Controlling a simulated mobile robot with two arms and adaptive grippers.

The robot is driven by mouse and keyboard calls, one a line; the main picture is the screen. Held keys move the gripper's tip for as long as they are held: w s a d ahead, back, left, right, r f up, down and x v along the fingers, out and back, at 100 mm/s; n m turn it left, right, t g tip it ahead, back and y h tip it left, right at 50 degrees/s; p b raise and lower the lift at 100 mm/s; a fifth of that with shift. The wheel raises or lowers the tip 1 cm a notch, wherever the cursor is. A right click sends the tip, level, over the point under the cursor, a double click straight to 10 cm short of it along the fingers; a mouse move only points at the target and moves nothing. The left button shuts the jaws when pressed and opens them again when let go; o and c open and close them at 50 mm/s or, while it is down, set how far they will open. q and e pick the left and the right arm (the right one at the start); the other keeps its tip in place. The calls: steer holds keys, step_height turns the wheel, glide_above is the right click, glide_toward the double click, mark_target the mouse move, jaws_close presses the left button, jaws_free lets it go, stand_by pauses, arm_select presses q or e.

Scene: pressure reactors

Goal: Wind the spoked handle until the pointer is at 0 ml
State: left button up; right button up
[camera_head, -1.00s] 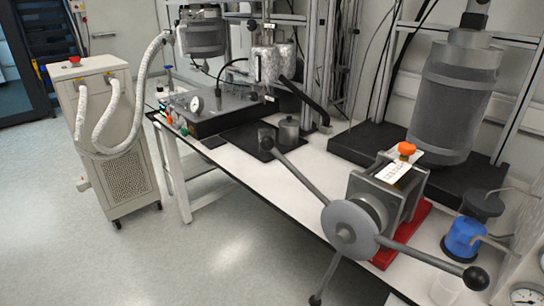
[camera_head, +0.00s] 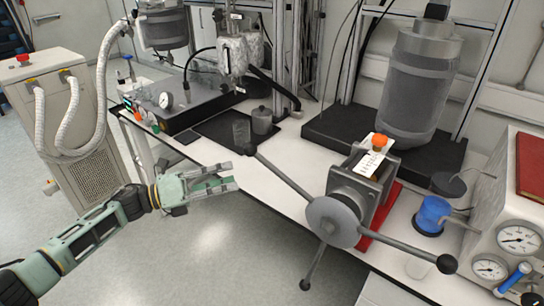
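The spoked handle (camera_head: 333,222) is a grey hub with three long spokes ending in black knobs. One spoke points up left to a knob (camera_head: 250,149), one down to a knob (camera_head: 305,284), one right to a knob (camera_head: 447,264). It sits on the front of a grey metal press (camera_head: 360,185) on a red base. A white scale label (camera_head: 375,163) lies on top by an orange knob; its pointer and marks are too small to read. My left gripper (camera_head: 232,178) is open and empty, left of the handle, below the upper-left knob and apart from it. My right gripper is out of view.
A large grey cylinder (camera_head: 419,85) stands on a black base behind the press. A blue-topped vessel (camera_head: 432,214) and a gauge box (camera_head: 518,239) stand to the right. A beige wheeled unit (camera_head: 62,110) with hoses stands left. Floor before the bench is clear.

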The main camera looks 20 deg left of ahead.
mark_target(273, 168)
arm_select(q)
steer(key=s+d+r+m+g+h, duration=0.2)
steer(key=s+d+r+m+g, duration=0.1)
steer(key=r+m, duration=0.25)
steer(key=shift+n, duration=0.35)
steer(key=p+x, duration=0.2)
steer(key=x, duration=0.3)
steer(key=p+x, duration=0.2)
steer(key=x, duration=0.2)
steer(key=shift+w+d+p, duration=0.2)
steer(key=shift+w+p, duration=0.2)
steer(key=shift+w+d+f, duration=0.2)
steer(key=shift+w+d, duration=0.1)
steer(key=shift+d, duration=0.35)
steer(key=shift+c, duration=0.3)
jaws_close()
